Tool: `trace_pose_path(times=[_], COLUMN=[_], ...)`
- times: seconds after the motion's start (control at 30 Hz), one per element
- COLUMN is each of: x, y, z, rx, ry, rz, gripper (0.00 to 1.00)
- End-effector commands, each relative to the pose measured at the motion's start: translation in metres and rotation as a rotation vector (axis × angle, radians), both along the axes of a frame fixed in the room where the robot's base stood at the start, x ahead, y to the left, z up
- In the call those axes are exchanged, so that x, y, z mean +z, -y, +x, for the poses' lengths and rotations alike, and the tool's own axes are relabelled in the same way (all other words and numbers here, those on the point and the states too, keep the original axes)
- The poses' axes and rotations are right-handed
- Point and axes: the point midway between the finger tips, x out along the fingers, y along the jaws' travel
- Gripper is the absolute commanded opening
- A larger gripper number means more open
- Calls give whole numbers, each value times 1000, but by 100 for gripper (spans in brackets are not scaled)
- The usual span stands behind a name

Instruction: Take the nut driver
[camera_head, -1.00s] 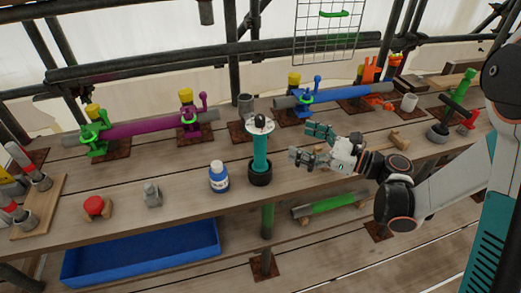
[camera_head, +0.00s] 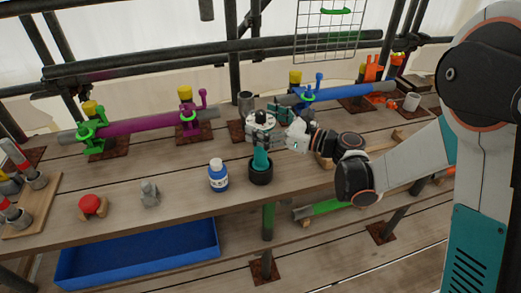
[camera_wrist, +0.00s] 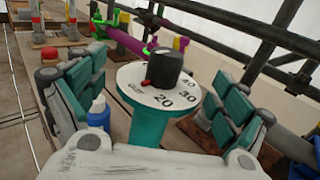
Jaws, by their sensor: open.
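A teal upright tool (camera_head: 261,159) with a white numbered dial disc and black knob on top stands in a black round holder (camera_head: 261,175) at the bench's front. It looks like the nut driver. In the wrist view its dial and teal body (camera_wrist: 148,124) sit between my fingers. My gripper (camera_head: 266,126) is open around the tool's upper part, one finger on each side. It also shows in the wrist view (camera_wrist: 158,85), with a gap beside the disc on both sides. I cannot tell whether a finger touches the body below the disc.
A white-and-blue bottle (camera_head: 218,177) stands just left of the holder. A grey fitting (camera_head: 150,195) and a red-topped piece (camera_head: 92,205) lie farther left. Clamped purple (camera_head: 145,125) and blue (camera_head: 345,94) pipes run behind. A blue tray (camera_head: 140,255) sits below.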

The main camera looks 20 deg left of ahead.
Motion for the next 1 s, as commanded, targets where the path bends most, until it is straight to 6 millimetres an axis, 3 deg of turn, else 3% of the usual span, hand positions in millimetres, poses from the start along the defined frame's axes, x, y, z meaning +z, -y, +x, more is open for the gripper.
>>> trace_pose_path(times=[0.23,0.27,0.63,1.0], x=[1,1,0,8], y=[-4,-4,-4,-4], z=[1,1,1,1], rx=[0,0,0,0], ry=[0,0,0,-1], rz=[0,0,0,1], gripper=[92,88,4,1])
